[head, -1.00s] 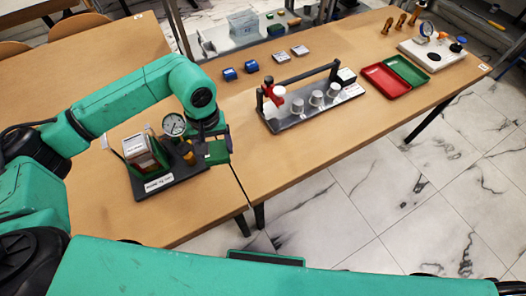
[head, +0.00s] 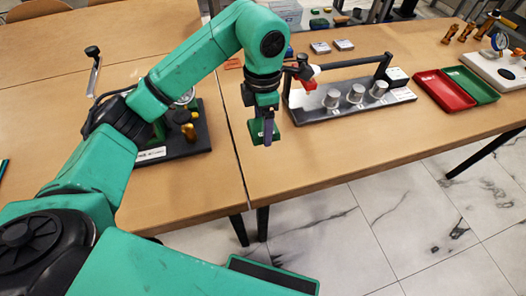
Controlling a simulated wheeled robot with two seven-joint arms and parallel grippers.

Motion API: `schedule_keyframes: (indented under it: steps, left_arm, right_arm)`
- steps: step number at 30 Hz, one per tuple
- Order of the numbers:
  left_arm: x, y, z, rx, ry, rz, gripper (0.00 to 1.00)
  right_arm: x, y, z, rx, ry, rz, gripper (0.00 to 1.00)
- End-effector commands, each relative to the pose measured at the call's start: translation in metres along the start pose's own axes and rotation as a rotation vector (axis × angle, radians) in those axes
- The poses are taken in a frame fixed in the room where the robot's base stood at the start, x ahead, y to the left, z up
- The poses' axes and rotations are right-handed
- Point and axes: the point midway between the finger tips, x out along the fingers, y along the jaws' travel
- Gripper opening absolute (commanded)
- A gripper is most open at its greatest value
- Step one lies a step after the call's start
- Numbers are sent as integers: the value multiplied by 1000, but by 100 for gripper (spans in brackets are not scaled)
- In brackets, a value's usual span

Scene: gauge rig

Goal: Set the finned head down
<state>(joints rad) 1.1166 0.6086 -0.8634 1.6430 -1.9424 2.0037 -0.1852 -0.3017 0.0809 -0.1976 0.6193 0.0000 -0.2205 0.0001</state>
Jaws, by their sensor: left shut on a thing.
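My left gripper (head: 265,132) hangs above the front left of the right-hand table, just left of the metal rack. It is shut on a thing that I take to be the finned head. Only a small dark piece shows between the green jaw parts, and its fins cannot be made out. The gripper is apart from the tabletop. The gauge stand (head: 184,145) on the left table is partly hidden by my arm. My right gripper is out of view.
A red tray (head: 443,92) and a green tray (head: 472,84) lie right of the rack. A white board (head: 490,68) with a gauge stands further right. A grey-handled tool with a black knob (head: 93,52) is on the left table. The table front is clear.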

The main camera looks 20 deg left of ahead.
Motion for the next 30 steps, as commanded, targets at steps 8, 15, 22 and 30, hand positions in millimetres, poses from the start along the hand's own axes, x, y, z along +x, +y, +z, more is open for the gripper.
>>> schedule_keyframes:
  steps: [8, 15, 22, 30]
  left_arm:
    - [55, 0, 0, 2, 0, 0, 8]
    - [92, 0, 0, 2, -1, 1, 8]
    - [94, 0, 0, 3, -2, 2, 8]
    - [94, 0, 0, 2, -1, 2, 100]
  right_arm:
    - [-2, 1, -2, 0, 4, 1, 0]
    - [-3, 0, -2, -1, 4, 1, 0]
    - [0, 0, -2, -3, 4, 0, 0]
    - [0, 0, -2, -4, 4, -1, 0]
